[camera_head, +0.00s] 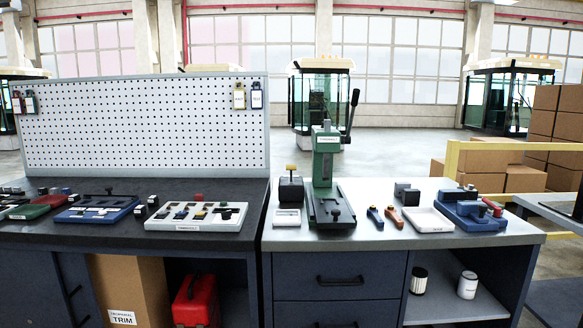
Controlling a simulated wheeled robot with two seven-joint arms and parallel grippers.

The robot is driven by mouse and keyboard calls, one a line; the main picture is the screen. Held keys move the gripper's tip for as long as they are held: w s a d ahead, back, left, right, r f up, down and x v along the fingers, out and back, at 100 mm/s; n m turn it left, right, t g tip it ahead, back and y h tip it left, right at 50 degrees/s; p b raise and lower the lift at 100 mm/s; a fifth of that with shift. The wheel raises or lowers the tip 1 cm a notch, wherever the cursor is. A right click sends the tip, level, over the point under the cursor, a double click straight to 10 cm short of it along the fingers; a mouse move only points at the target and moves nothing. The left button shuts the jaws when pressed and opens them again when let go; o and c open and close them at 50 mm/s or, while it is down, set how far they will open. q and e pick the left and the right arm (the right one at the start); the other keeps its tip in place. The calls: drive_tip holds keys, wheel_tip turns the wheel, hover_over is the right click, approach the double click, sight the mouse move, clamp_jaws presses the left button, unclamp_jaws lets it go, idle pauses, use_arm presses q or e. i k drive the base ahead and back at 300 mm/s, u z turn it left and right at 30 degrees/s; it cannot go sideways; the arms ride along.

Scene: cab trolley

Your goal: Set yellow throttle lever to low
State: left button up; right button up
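A small dark box (290,190) stands near the left end of the light-topped bench. A yellow knob or handle (291,168) sticks up from its top. It may be the yellow throttle lever, but its setting is too small to read. A white control panel (232,219) with several small coloured controls lies on the dark bench to the left; I cannot tell whether one of them is a yellow lever. Neither of my grippers is in view.
A green press (323,165) with a black handle stands right of the dark box. A small white label block (287,218) lies in front of the box. Blue and orange tools (391,216), a white tray (428,221) and a blue fixture (470,213) lie further right.

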sight(289, 166)
drive_tip(key=k, duration=0.7)
drive_tip(key=z, duration=0.3)
drive_tip(key=i, duration=0.55)
drive_tip(key=z, duration=0.5)
drive_tip(key=i, duration=1.05)
drive_tip(key=u, duration=0.3)
